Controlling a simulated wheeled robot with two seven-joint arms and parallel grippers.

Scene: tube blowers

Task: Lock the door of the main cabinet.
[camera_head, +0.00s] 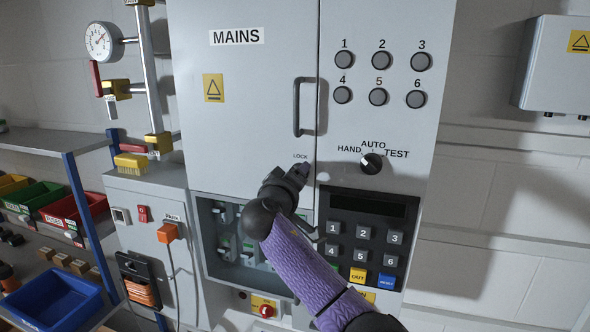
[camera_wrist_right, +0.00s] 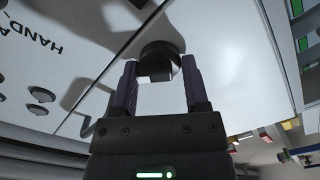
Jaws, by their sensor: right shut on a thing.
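The main cabinet's door (camera_head: 255,90), marked MAINS, appears closed, its right edge along the seam. A black vertical handle (camera_head: 297,107) is near that edge. My right gripper (camera_head: 301,170) is at the door below the small LOCK label (camera_head: 300,156), with its hand hiding the lock there. In the right wrist view, the gripper's two fingers (camera_wrist_right: 160,80) are on either side of a dark round lock knob (camera_wrist_right: 160,50) and shut on its raised grip. The lock's exact angle is hard to tell. My left gripper is not in view.
Right of the seam are a HAND/AUTO/TEST selector (camera_head: 371,164), several round buttons (camera_head: 381,78) and a keypad (camera_head: 363,235). Below the door is an open recess (camera_head: 210,262). Shelves with bins (camera_head: 62,300) stand at left; a grey wall box (camera_head: 556,65) hangs at right.

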